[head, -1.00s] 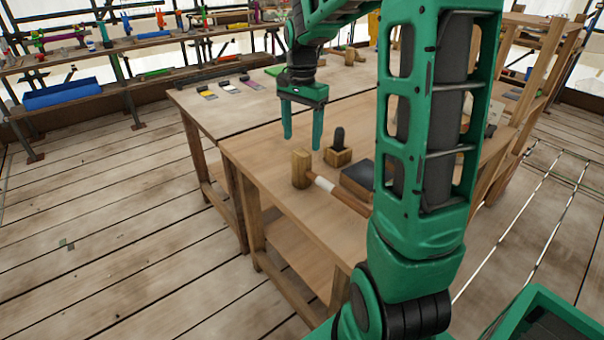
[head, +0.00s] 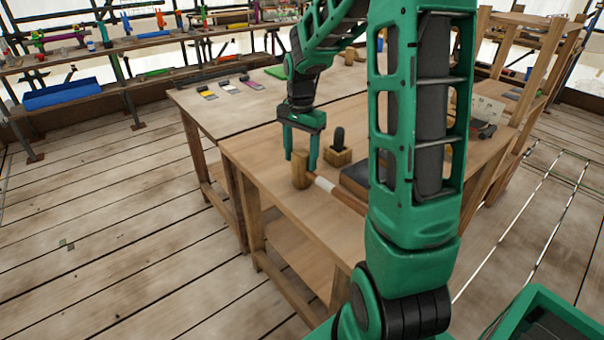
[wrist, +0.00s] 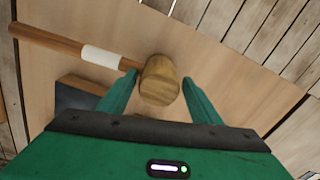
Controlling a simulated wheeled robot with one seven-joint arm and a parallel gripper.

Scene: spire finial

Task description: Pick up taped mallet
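The taped mallet (head: 324,183) lies on the wooden workbench, with a wooden head and white tape around its handle near the head. In the wrist view the mallet's head (wrist: 159,80) shows between my two fingers, and its taped handle (wrist: 101,57) runs to the upper left. My gripper (head: 301,164) is open above the bench, its fingertips close to the mallet's head. I cannot tell whether a finger touches it. In the head view, my arm hides the far end of the handle.
A small wooden block with a dark rounded peg (head: 338,150) stands just behind the mallet. A dark flat block (head: 355,178) lies beside the handle. The workbench (head: 262,165) is clear to the left. Coloured strips (head: 228,86) lie on the back table.

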